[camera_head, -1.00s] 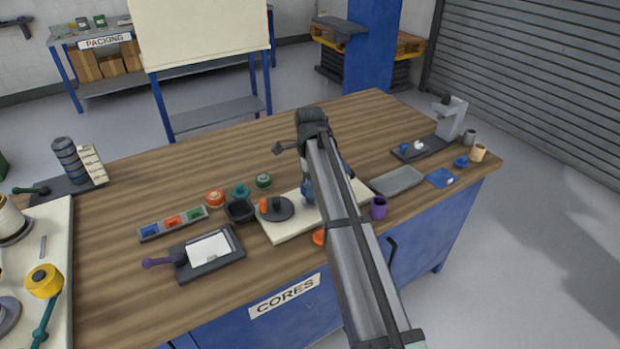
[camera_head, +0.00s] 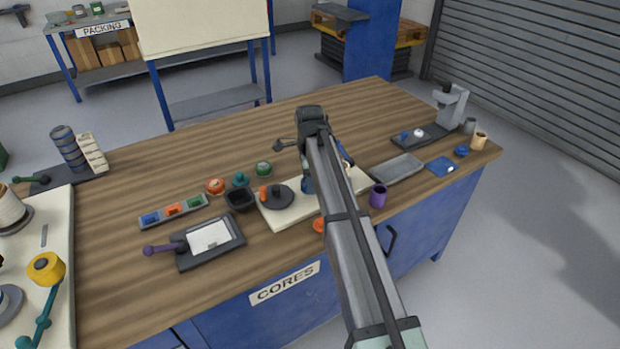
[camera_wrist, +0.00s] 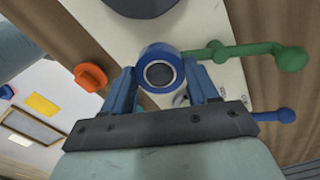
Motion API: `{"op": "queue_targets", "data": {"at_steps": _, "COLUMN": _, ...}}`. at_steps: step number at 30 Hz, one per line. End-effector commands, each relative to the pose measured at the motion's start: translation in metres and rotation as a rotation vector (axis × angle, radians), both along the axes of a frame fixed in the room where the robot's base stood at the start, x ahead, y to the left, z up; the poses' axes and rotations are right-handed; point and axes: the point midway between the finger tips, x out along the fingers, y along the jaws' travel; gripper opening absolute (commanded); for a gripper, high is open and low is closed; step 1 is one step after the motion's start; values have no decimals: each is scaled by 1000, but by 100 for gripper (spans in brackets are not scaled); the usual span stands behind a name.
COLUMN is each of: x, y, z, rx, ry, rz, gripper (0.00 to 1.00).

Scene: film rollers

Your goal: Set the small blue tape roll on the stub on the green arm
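The small blue tape roll (camera_wrist: 146,56) is between the two blue fingers of my gripper (camera_wrist: 160,76) in the wrist view. The fingers appear to press on its opposite sides, and its round core faces the camera. The green arm (camera_wrist: 250,50) runs from the roll's right edge to a ball end at the right. Its left end meets or passes behind the roll; I cannot tell which, and no stub shows clearly.
The cream board (camera_head: 290,226) carries a dark disc (camera_head: 284,200). A blue ball-ended rod (camera_wrist: 283,115) and an orange piece (camera_wrist: 90,76) lie near my gripper. A purple cup (camera_head: 378,196) and a grey tray (camera_head: 398,169) stand to the right. Open wood lies behind.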

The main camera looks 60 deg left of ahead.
Motion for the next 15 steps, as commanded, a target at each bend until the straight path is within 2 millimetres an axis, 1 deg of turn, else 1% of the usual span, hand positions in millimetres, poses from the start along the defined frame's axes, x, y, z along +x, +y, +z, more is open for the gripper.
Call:
{"op": "queue_targets", "data": {"at_steps": 1, "x": 0, "y": 0, "z": 0, "rx": 0, "ry": 0, "rz": 0, "gripper": 64}}
{"op": "queue_targets", "data": {"at_steps": 7, "x": 0, "y": 0, "z": 0, "rx": 0, "ry": 0, "rz": 0, "gripper": 83}}
{"op": "queue_targets", "data": {"at_steps": 15, "x": 0, "y": 0, "z": 1, "rx": 0, "ry": 0, "rz": 0, "gripper": 84}}
